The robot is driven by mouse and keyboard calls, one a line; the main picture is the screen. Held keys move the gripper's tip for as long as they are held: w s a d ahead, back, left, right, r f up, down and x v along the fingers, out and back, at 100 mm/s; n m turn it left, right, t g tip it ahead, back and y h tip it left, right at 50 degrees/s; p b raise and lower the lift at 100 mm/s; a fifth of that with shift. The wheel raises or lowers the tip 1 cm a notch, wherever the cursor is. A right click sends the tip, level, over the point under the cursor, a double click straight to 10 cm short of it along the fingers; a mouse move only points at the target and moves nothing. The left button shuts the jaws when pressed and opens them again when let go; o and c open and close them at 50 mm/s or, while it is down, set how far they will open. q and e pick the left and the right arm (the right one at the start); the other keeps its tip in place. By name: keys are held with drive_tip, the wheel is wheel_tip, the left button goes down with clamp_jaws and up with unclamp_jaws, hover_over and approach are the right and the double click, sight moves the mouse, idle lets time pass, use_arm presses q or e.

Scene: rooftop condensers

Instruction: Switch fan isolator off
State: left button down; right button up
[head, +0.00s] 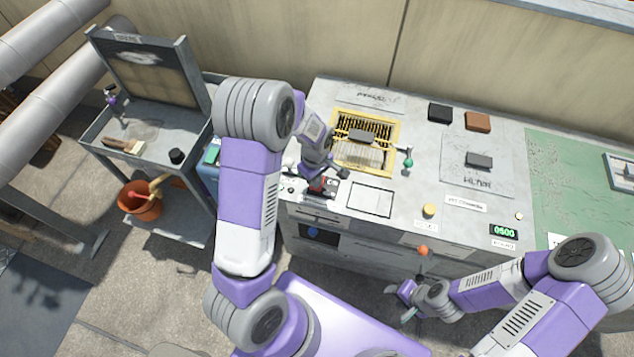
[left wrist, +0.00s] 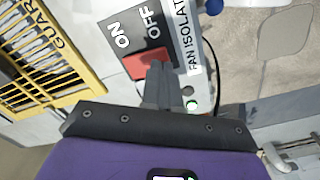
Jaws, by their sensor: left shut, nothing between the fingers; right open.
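The fan isolator (left wrist: 130,40) is a dark plate marked ON and OFF with a red rocker (left wrist: 140,65), beside a white label reading FAN ISOLAT…, cut off by the picture edge. In the head view the red rocker (head: 331,184) shows at the bench's front left, partly hidden by my left gripper (head: 322,178). In the left wrist view my left gripper (left wrist: 158,68) is shut and empty, its tips over the OFF-side end of the rocker; I cannot tell whether they touch. A green lamp (left wrist: 192,104) glows nearby. My right gripper (head: 405,300) is open and empty in front of the bench.
A yellow-framed guard (head: 393,140) lies behind the isolator, with a green-knobbed lever (head: 408,162) to its right. A tool cart (head: 188,150) stands left.

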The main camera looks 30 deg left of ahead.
use_arm(q)
drive_tip(key=shift+f+b, duration=0.55)
drive_tip(key=shift+f, duration=0.25)
idle(0.4)
wheel_tip(320, 180, up, 7)
drive_tip(key=p, duration=0.6)
drive_tip(key=shift+r, duration=0.1)
drive_tip(key=shift+s, duration=0.1)
idle(0.4)
